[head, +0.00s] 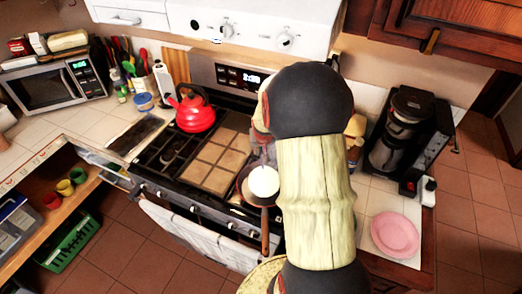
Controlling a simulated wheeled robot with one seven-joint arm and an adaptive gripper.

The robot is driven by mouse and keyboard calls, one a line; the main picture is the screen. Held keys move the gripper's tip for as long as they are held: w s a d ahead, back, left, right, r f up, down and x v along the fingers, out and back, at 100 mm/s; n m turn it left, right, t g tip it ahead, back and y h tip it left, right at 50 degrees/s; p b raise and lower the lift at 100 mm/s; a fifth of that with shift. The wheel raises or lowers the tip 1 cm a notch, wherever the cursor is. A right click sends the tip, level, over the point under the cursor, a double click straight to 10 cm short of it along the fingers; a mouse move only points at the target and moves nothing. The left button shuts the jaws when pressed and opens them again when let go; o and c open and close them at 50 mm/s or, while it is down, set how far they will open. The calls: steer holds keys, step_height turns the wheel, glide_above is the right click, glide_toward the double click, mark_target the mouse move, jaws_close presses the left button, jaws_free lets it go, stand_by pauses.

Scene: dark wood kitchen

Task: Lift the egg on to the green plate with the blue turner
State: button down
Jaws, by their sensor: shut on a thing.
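A white round patch, which looks like the egg (264,181), lies in a small dark pan (248,196) at the right front of the stove. The pan's brown handle points toward the front. My arm stands large in front of the scene, just right of the pan. My gripper's fingers are hidden behind my arm, so I cannot see what they hold. I see no blue turner. I see no green plate; the one plate in plain view is pink (395,235), on the right counter.
A red kettle (191,108) stands on the stove's back left. A coffee maker (401,130) stands on the right counter. A microwave (54,86) and utensils stand at left. A towel (195,235) hangs at the oven front. A green crate (73,241) sits low at left.

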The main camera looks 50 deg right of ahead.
steer(key=shift+w+d+r+p, duration=0.1)
steer(key=shift+r+p, duration=0.45)
steer(key=shift+r, duration=0.55)
steer(key=shift+w+d+r+p, duration=0.15)
steer(key=shift+r+p, duration=0.4)
steer(key=shift+r, duration=0.6)
steer(key=shift+w+d+r+p, duration=0.1)
steer(key=shift+r+p, duration=0.45)
steer(key=shift+r, duration=0.55)
steer(key=shift+a, duration=0.1)
